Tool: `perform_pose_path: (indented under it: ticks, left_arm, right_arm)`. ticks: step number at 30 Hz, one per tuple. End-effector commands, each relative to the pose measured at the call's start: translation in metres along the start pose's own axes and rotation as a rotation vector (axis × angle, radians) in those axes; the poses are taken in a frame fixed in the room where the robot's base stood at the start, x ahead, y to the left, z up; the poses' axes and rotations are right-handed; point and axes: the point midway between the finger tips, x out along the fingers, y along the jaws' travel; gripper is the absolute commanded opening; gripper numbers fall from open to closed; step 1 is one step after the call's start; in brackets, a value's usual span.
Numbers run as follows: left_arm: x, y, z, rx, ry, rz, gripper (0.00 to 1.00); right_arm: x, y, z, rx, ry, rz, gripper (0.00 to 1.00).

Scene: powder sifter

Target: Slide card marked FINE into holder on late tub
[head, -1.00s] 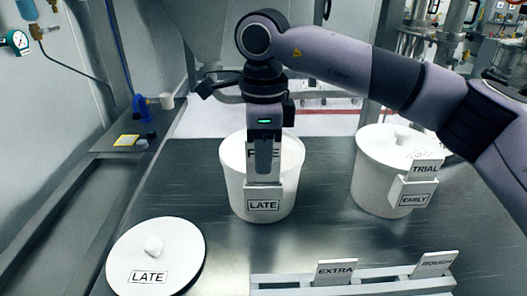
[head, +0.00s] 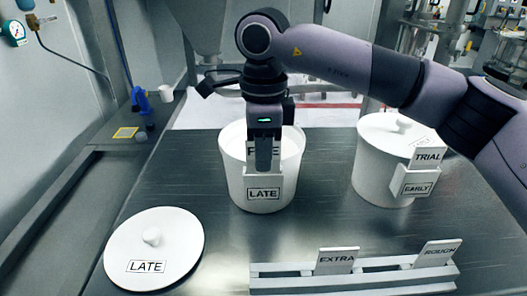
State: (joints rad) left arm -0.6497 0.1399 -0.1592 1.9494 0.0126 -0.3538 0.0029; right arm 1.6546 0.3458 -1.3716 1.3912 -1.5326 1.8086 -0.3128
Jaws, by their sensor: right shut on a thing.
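The late tub (head: 235,180) is white and open, with a white holder (head: 264,194) marked LATE on its front. The card's lettering is partly covered by the fingers; an F and an E show, which fits FINE. The card is upright, directly above and in line with the holder, its lower edge at the holder's top. I cannot tell how far it is inside. My left gripper is not in view.
A round lid (head: 180,238) marked LATE lies at front left. The lidded early tub (head: 375,165) stands at right with a TRIAL card (head: 428,156) in its EARLY holder (head: 416,184). A white rack (head: 290,283) in front holds the EXTRA (head: 337,261) and ROUGH (head: 438,253) cards.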

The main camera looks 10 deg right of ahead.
Motion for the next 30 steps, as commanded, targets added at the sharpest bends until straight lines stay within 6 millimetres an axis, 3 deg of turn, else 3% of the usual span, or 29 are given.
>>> perform_pose_path:
  ticks: [18, 19, 21, 30]
  left_arm:
    - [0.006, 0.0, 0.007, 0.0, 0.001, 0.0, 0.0]
    - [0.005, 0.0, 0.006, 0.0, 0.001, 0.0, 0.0]
    - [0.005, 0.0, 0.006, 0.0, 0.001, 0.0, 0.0]
    - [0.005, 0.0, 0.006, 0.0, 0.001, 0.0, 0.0]
  right_arm:
    - [0.013, 0.0, 0.0, 0.0, 0.0, 0.0, 0.0]
    - [0.012, 0.0, 0.0, 0.0, 0.0, 0.0, 0.19]
    - [0.012, 0.0, 0.0, 0.0, 0.0, 0.0, 0.39]
    - [0.012, 0.0, 0.0, 0.001, 0.0, 0.0, 0.39]
